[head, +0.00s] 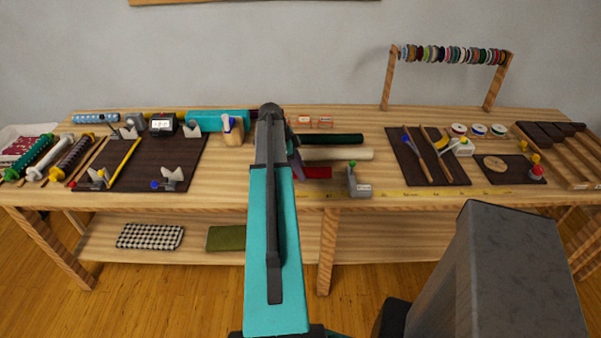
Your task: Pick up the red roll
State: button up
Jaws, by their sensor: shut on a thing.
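The red roll (318,172) lies at the middle of the workbench, in front of a cream roll (338,154) and a dark green roll (332,139). My gripper (297,166) is at the red roll's left end and is shut on it. My arm hides most of the gripper and whatever part of the roll lies behind it. I cannot tell whether the roll is clear of the bench top.
A grey tape holder (359,186) stands to the right of the red roll. A wooden block with tools (233,132) stands left of my arm. Dark mats with tools lie at both sides. A spool rack (389,80) stands at the back right.

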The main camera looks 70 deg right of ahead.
notch_tip(320, 180, up, 8)
jog(key=p, duration=0.2)
jog(key=shift+p, duration=0.4)
jog(key=shift+f, duration=0.1)
jog(key=shift+w+a, duration=0.2)
jog(key=shift+w, duration=0.35)
jog(key=w+a+r+n+t+h+b, duration=0.1)
jog(key=w+a+r+n+t, duration=0.2)
jog(key=w+a+n, duration=0.85)
jog(key=w+a+r+n+t+h+b, duration=0.1)
jog(key=w+a+r+n+t+h, duration=0.3)
jog(key=w+a, duration=1.45)
jog(key=w+a+r+n+y, duration=0.1)
jog(key=w+a+n, duration=0.3)
jog(key=a, duration=0.8)
jog(key=w+a+r+n+t+y+b, duration=0.1)
jog(key=w+a+r+n+y, duration=0.1)
jog(key=a+n, duration=0.5)
jog(key=w+a+r+n+y+b, duration=0.1)
jog(key=w+a+n, duration=0.4)
jog(key=a, duration=1.2)
jog(key=w+r+y, duration=0.1)
jog(key=y, duration=0.1)
jog(key=shift+a+r+t+y, duration=0.2)
jog(key=shift+a+t+y, duration=0.1)
jog(key=shift+a+t, duration=0.1)
